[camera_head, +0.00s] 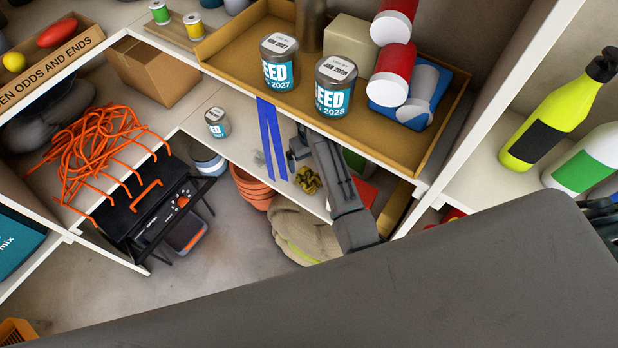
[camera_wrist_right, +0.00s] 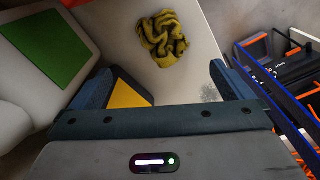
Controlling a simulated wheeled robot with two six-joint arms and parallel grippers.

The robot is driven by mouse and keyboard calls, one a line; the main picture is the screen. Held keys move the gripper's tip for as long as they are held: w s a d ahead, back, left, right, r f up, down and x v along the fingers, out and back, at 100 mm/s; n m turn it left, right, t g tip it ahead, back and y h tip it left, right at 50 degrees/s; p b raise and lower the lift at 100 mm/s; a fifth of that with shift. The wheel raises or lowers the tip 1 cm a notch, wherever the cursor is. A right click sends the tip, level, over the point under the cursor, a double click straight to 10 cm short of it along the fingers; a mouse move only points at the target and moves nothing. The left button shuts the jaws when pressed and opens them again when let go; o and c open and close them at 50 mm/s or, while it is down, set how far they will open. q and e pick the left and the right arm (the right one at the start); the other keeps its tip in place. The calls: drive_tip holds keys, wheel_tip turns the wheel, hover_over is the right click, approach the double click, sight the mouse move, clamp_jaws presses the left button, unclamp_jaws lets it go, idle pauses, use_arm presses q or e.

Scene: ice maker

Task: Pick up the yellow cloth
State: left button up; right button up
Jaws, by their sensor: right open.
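The yellow cloth (camera_head: 307,181) is a small crumpled dark-yellow bundle on a white shelf, below the wooden tray. My right gripper (camera_head: 294,154) is beside and above the cloth, under the tray's front edge. In the right wrist view its two fingers (camera_wrist_right: 163,80) are wide apart with nothing between them, and the cloth lies beyond their tips. My left gripper is not in view.
The wooden tray (camera_head: 230,62) above holds seed cans (camera_head: 335,90) and red-and-white cylinders. Blue upright strips (camera_head: 268,140) stand just left of my right gripper. Orange cable (camera_head: 85,150) lies further left.

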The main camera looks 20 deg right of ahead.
drive_tip(key=a, duration=0.2)
hover_over(308, 177)
drive_tip(key=f, duration=0.6)
drive_tip(key=shift+a, duration=0.3)
drive_tip(key=f, duration=0.3)
drive_tip(key=f+p, duration=0.1)
drive_tip(key=shift+d+f, duration=0.15)
drive_tip(key=shift+d, duration=0.25)
drive_tip(key=shift+f, duration=0.4)
drive_tip(key=c, duration=1)
